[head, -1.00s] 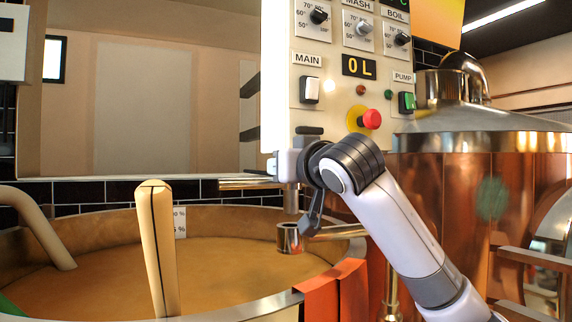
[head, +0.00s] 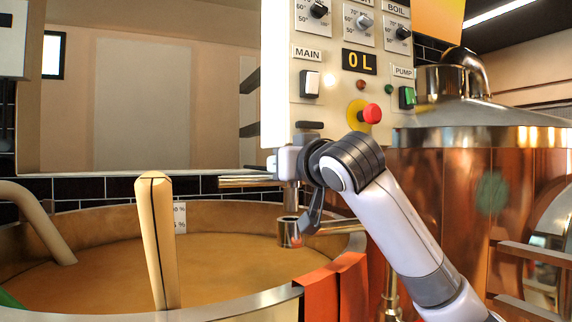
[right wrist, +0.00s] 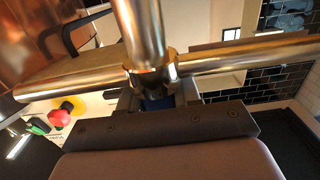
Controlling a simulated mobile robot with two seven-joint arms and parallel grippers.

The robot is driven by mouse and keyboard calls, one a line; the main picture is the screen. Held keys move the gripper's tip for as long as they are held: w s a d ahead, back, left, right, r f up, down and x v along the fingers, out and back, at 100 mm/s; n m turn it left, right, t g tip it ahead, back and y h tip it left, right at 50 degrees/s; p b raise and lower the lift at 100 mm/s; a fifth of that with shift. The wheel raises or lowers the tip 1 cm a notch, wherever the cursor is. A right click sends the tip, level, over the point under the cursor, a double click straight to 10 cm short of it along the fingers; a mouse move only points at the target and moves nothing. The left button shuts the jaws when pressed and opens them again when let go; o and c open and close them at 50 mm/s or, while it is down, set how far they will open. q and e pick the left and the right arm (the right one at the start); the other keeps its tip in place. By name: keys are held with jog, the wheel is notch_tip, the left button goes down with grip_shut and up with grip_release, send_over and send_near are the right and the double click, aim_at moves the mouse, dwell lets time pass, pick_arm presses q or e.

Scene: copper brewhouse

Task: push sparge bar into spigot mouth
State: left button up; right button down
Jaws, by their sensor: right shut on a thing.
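My right gripper (head: 290,163) is shut on the hub of the sparge bar, a shiny metal tube (head: 248,183) with a stem (head: 291,197) pointing down. In the right wrist view the bar (right wrist: 245,55) runs across the picture and the stem (right wrist: 140,30) stands out from its middle. The spigot mouth (head: 289,234) is a short upright metal cup on a side pipe. The stem's lower end is just above the mouth, roughly in line with it, with a small gap. I cannot tell the exact alignment in depth. My left gripper is not in view.
A wide mash tun (head: 100,214) with brown contents lies below and left, with a wooden paddle (head: 157,240) standing in it. Orange cloth (head: 335,288) hangs on its rim. A control panel (head: 350,90) is behind my gripper, and a copper kettle (head: 480,200) stands right.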

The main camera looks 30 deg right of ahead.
aim_at(294, 194)
jog(key=shift+r, duration=0.1)
jog(key=shift+f+b, duration=1.75)
jog(key=shift+f, duration=0.8)
jog(key=c, duration=0.7)
grip_release()
jog(key=shift+f, duration=0.15)
jog(key=shift+s, duration=0.1)
jog(key=shift+s+a+b, duration=0.15)
jog(key=shift+s+b, duration=0.45)
jog(key=shift+s, duration=1.8)
jog(key=shift+s, duration=0.1)
